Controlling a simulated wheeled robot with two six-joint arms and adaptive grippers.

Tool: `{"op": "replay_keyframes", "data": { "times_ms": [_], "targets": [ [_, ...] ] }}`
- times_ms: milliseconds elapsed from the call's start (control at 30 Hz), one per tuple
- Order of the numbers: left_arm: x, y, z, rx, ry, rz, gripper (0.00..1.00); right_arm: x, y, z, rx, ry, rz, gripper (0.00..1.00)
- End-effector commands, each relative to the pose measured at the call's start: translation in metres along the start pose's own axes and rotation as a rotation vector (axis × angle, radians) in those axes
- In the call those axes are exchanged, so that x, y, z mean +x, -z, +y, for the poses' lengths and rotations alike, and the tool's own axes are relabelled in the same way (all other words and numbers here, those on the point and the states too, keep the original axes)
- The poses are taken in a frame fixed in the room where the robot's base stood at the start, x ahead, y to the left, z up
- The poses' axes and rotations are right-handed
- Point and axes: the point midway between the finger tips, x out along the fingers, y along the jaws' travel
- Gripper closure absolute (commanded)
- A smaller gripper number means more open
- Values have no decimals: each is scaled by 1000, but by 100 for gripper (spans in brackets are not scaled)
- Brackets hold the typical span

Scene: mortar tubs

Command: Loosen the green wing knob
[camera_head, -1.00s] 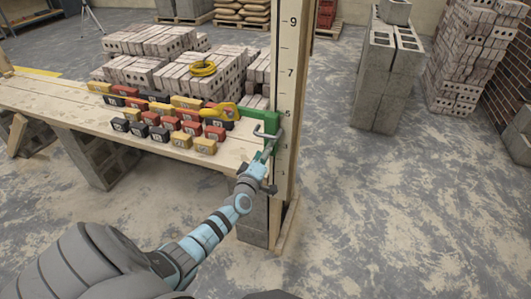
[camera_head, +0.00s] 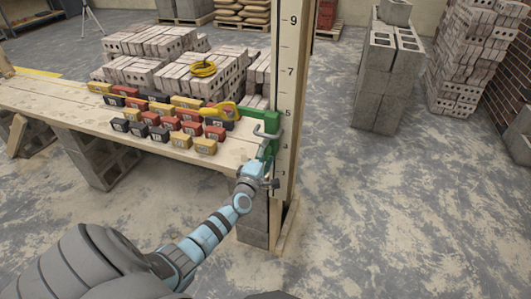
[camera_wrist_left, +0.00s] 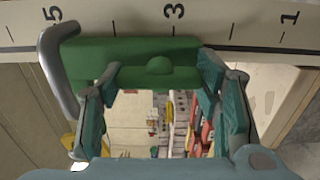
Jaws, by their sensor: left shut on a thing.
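The green slider (camera_head: 270,120) sits against the upright numbered board (camera_head: 287,60) at the bench's right end, with a bent grey handle on it. In the left wrist view, a green wing knob (camera_wrist_left: 158,66) with a rounded boss in the middle lies in front of the board's scale. My left gripper (camera_head: 264,162) reaches up to it from below. In the left wrist view, the fingers of the left gripper (camera_wrist_left: 157,75) stand at both sides of the green piece, shut on it. The exact contact is partly hidden by the fingers. The grey handle (camera_wrist_left: 58,70) is left of the fingers. My right gripper is not in view.
Several red, yellow and black numbered blocks (camera_head: 173,123) and a yellow tool (camera_head: 222,110) lie on the wooden bench (camera_head: 60,103), left of the slider. Brick stacks (camera_head: 140,72) stand behind it. Grey concrete blocks (camera_head: 385,75) stand farther right. The floor to the right is open.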

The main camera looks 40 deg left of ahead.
Motion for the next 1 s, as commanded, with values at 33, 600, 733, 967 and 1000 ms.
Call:
{"op": "replay_keyframes", "data": {
  "times_ms": [33, 600, 733, 967, 1000],
  "targets": [
    [0, 0, -1, -4, 1, 0, 70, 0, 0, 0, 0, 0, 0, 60],
    [0, 0, 0, -1, 0, 0, 22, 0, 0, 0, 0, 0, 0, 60],
    [-6, 0, 0, -1, -2, 0, 22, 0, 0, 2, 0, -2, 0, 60],
    [-60, 0, -1, -1, 2, -2, 22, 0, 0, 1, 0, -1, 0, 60],
    [-71, 0, -1, 0, 2, -2, 22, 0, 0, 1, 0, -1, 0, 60]
  ]
}}
